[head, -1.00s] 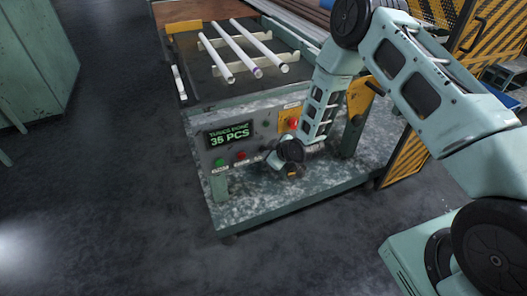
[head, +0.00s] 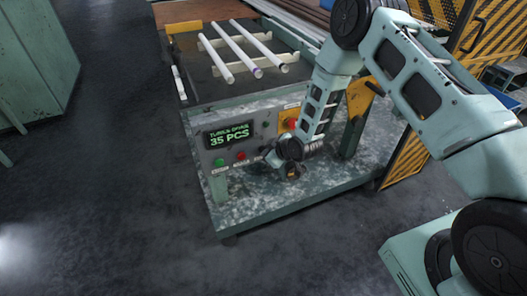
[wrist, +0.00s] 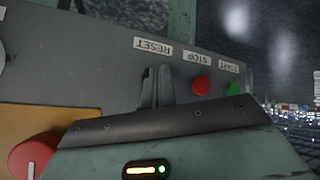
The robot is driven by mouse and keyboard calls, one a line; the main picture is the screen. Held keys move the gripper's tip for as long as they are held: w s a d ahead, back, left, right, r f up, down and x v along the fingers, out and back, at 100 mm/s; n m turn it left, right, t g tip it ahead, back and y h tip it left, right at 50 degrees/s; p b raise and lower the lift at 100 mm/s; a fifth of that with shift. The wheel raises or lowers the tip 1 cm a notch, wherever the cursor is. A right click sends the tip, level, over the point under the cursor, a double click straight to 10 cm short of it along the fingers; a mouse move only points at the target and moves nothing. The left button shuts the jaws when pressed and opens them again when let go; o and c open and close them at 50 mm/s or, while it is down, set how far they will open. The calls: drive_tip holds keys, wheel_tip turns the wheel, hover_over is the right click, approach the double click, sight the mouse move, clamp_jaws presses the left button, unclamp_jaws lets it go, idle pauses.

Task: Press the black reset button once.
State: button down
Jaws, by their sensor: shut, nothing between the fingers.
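My gripper (wrist: 157,87) is shut and empty, its fingers pointing at the grey control panel (wrist: 92,70) just below the RESET label (wrist: 153,48) in the wrist view, where the picture is upside down. The black reset button is not seen there; the fingers cover the spot by its label. Whether the fingertips touch it I cannot tell. In the head view my gripper (head: 271,158) is at the panel, right of the red button (head: 241,156), and the arm's end hides that part.
A red stop button (wrist: 201,85) and a green start button (wrist: 235,89) sit beside my fingers. A larger red knob (wrist: 35,153) on a yellow plate is on the other side. The display (head: 230,136) reads 35 PCS. White tubes (head: 240,48) lie on the rack above.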

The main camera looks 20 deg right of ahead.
idle(0.6)
drive_tip(key=shift+s, duration=0.8)
drive_tip(key=shift+s+d, duration=0.1)
drive_tip(key=shift+s+d+p, duration=0.15)
drive_tip(key=shift+s+p, duration=0.05)
drive_tip(key=shift+s, duration=1)
drive_tip(key=shift+s+d+p, duration=0.1)
drive_tip(key=shift+s+p, duration=0.05)
drive_tip(key=shift+s, duration=1.05)
drive_tip(key=shift+r, duration=0.1)
